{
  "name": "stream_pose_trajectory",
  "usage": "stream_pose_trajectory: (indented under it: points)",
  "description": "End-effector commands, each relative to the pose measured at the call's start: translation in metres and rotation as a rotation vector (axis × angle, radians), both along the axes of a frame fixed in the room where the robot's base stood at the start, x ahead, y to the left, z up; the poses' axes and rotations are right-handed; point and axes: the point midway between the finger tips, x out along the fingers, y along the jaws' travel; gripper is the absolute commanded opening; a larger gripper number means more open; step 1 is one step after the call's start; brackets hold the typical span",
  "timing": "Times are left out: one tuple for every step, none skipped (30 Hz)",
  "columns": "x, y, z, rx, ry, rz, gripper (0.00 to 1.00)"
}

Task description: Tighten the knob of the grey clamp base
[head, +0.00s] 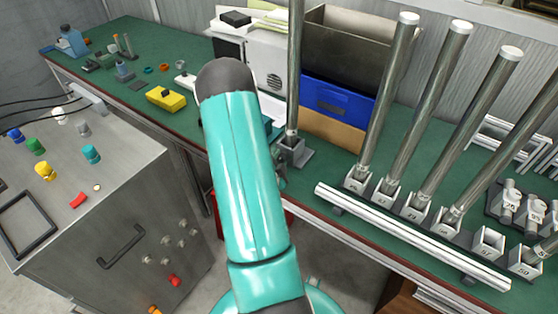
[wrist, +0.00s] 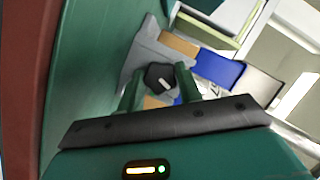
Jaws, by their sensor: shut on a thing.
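The grey clamp base (head: 298,152) stands near the front edge of the green bench, with a tall metal rod (head: 295,70) upright in it. In the wrist view the grey base (wrist: 147,52) lies beyond my fingers. Its dark knob (wrist: 158,77), with a small pale mark, sits between the two green fingertips. My gripper (wrist: 159,82) is shut on the knob. In the head view my teal arm hides most of the gripper and the knob.
A row of numbered metal sockets (head: 388,190) holding several upright tubes stands to the right behind a silver rail (head: 400,235). A blue bin (head: 338,100) is behind the clamp. A yellow object (head: 166,99) lies left on the bench. A control cabinet (head: 110,220) stands front left.

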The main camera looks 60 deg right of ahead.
Motion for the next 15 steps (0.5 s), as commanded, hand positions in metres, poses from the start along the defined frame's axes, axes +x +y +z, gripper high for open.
stream_pose_trajectory:
  points:
    - [-0.0007,0.0003,-0.001,-0.004,-0.03,0.0,0.12]
    - [-0.0006,0.0004,-0.0011,-0.006,-0.048,-0.001,0.12]
    - [-0.0006,0.0004,-0.0013,-0.009,-0.07,0.0,0.12]
    - [-0.0006,0.0003,-0.001,-0.013,-0.085,-0.001,0.12]
    - [-0.0006,0.0003,-0.001,-0.015,-0.1,-0.001,0.12]
    - [-0.0007,0.0002,-0.0011,-0.018,-0.116,-0.001,0.12]
    - [-0.0007,0.0002,-0.0009,-0.019,-0.129,-0.002,0.12]
    - [-0.0007,0.0002,-0.0009,-0.021,-0.137,-0.002,0.12]
    - [-0.0007,0.0001,-0.0009,-0.023,-0.15,-0.002,0.12]
    - [-0.0007,0.0002,-0.001,-0.025,-0.158,-0.002,0.12]
    - [-0.0007,0.0002,-0.001,-0.025,-0.163,-0.002,0.12]
    - [-0.0006,0.0003,-0.0011,-0.026,-0.171,-0.001,0.12]
    - [-0.0006,0.0003,-0.0012,-0.026,-0.175,-0.001,0.12]
    - [-0.0006,0.0003,-0.0012,-0.027,-0.179,-0.001,0.12]
    - [-0.0005,0.0003,-0.0011,-0.027,-0.182,-0.001,0.12]
